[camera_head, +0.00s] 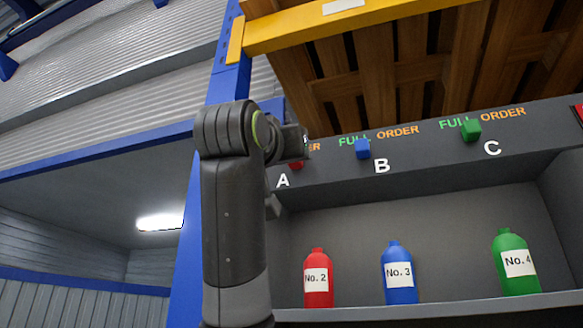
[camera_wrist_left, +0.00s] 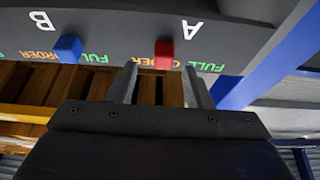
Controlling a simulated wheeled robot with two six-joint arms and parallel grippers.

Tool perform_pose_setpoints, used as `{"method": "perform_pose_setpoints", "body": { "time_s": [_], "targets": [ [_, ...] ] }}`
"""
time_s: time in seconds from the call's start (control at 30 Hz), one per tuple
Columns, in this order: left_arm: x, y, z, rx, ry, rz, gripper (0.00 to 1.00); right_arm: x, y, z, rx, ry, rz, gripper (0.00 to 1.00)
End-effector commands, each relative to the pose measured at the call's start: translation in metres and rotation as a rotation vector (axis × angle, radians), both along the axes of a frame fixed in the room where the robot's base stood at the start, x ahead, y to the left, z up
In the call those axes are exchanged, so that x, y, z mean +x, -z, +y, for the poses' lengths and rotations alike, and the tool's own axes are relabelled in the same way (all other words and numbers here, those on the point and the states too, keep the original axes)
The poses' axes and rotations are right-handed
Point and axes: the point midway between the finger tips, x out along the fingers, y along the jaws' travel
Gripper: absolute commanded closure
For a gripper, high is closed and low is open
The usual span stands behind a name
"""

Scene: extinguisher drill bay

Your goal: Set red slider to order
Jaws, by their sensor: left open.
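In the left wrist view, which is upside down, the red slider (camera_wrist_left: 164,55) stands between the words FULL and ORDER, partly over the ORDER end. My left gripper (camera_wrist_left: 160,68) is open, with one finger on each side of the red slider in the picture; whether they touch it cannot be told. In the head view my left gripper (camera_head: 296,146) is largely hidden by its own wrist. My right gripper is not in view.
A blue slider (camera_head: 362,149) above B and a green slider (camera_head: 471,130) above C share the panel. Red (camera_head: 318,292), blue (camera_head: 398,286) and green (camera_head: 516,279) bottles stand on the shelf below. A blue post (camera_head: 215,130) and yellow beam (camera_head: 340,25) frame the bay.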

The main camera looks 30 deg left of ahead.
Motion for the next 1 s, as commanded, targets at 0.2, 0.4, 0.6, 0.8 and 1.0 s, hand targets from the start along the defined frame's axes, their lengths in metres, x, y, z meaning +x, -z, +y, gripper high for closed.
{"method": "perform_pose_setpoints", "body": {
  "time_s": [0.2,0.4,0.6,0.8,1.0],
  "targets": [
    [-0.042,0.024,-0.012,0.0,0.003,-0.005,0.55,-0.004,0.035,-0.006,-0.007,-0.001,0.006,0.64],
    [-0.079,0.039,-0.022,0.001,0.003,-0.004,0.55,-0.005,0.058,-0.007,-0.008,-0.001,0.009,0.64],
    [-0.106,0.049,-0.03,0.002,0.003,-0.002,0.55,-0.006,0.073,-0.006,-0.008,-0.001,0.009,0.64],
    [-0.118,0.052,-0.033,0.001,0.003,0.0,0.55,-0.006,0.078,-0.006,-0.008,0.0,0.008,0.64],
    [-0.119,0.051,-0.033,0.0,0.002,0.001,0.55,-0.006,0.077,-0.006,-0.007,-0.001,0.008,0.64]
  ]
}}
